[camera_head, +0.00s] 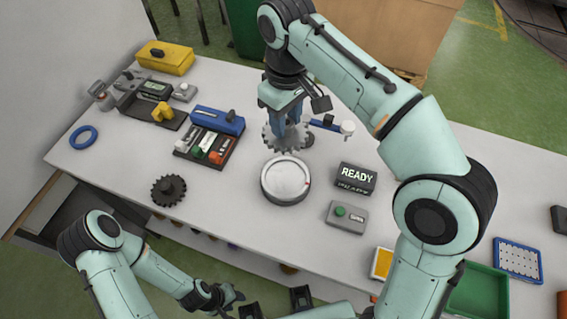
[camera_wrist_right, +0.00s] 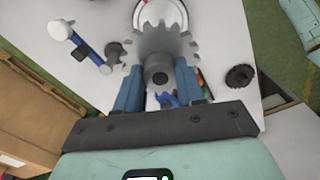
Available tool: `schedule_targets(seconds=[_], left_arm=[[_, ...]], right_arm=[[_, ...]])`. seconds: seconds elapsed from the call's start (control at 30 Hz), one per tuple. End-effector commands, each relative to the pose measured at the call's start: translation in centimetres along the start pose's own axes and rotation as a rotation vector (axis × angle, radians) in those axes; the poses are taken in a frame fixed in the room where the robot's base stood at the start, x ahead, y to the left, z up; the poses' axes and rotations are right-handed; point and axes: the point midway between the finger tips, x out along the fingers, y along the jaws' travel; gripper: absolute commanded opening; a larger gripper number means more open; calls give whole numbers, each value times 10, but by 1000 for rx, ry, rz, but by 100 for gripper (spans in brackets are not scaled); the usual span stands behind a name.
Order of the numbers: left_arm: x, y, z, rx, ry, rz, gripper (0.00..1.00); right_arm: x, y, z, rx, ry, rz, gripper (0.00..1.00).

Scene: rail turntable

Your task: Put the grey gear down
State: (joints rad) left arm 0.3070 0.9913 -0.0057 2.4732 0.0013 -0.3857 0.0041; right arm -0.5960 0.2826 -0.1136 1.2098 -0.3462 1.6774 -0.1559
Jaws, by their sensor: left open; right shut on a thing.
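The grey gear (camera_head: 273,140) is in my right gripper (camera_head: 287,122), above the white table. In the right wrist view the gear (camera_wrist_right: 158,40) shows its toothed rim and dark hub, and the blue fingers (camera_wrist_right: 158,82) are shut around the hub. The round silver turntable (camera_head: 286,178) stands just in front of the gear in the head view; part of its rim shows beyond the gear in the wrist view (camera_wrist_right: 150,12). I cannot tell the gear's exact height. My left gripper (camera_head: 230,297) is open and empty, low at the table's front edge.
A dark gear (camera_head: 168,190) lies left of the turntable. A READY display (camera_head: 355,178) and a green-button box (camera_head: 346,216) stand right. A tray of coloured items (camera_head: 206,147) and blue box (camera_head: 218,120) are left. A blue-and-white tool (camera_head: 330,126) is close behind the gripper.

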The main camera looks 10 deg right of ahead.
Motion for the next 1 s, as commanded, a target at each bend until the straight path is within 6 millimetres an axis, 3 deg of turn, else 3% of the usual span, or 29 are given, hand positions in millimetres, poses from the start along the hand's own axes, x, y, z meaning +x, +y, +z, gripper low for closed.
schedule_targets(seconds=[0.03, 0.1, 0.4, 1.0], left_arm=[[10, -5, 4, -3, -7, -2, 43], [18, -9, 7, -4, -11, -4, 43], [38, -18, 11, -7, -20, -7, 43], [51, -23, 13, -9, -25, -9, 43]], right_arm=[[18, -1, 2, 1, -5, -3, 0], [37, -1, 2, 0, -5, -3, 0], [109, 0, 1, 0, -3, -2, 0], [176, 0, 1, 1, 0, -1, 0]])
